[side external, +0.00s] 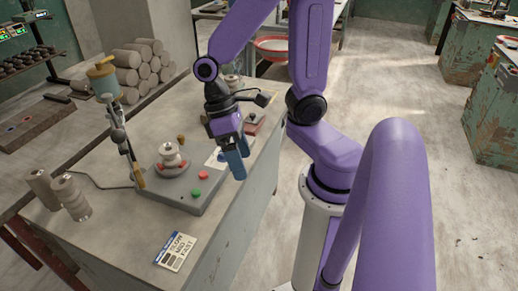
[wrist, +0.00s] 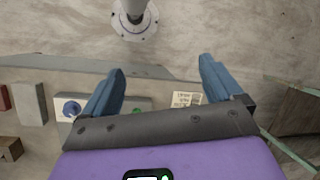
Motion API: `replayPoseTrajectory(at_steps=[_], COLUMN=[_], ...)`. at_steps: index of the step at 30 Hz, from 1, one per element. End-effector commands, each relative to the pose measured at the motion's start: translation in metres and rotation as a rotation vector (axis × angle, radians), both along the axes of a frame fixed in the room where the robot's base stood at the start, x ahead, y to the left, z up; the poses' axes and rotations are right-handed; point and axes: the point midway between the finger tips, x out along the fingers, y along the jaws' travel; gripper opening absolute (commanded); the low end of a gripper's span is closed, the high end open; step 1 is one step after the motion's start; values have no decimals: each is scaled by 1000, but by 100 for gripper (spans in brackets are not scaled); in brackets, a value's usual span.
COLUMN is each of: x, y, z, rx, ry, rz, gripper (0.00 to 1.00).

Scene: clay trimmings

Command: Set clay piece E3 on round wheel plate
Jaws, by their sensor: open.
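My gripper (side external: 235,160) hangs over the near right edge of the bench, right of the wheel machine. In the wrist view my gripper (wrist: 162,67) has its two blue fingers spread wide with nothing between them. The round wheel plate (side external: 172,173) sits on the grey wheel machine (side external: 188,190), with a pale stacked form and reddish bits on or around it. A small brown lump (side external: 181,139) is just behind the plate. No label E3 is readable, so I cannot tell which piece it is. The wheel plate is not visible in the wrist view.
A SLOW/MID/FAST card (side external: 175,251) lies at the bench front. Pale cylinders (side external: 70,197) stand at left. A lamp-like jointed arm (side external: 118,135) rises beside the machine. Blocks (wrist: 30,104) lie at left in the wrist view.

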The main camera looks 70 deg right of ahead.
Motion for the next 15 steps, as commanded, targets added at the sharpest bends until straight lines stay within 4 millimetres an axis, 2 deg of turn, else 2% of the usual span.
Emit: replayPoseTrajectory(at_steps=[9, 15], x=[-29, -41], y=[-2, 0], z=[18, 28], rx=[10, 33], ry=[-252, -366], rz=[465, 660], gripper=[93, 93])
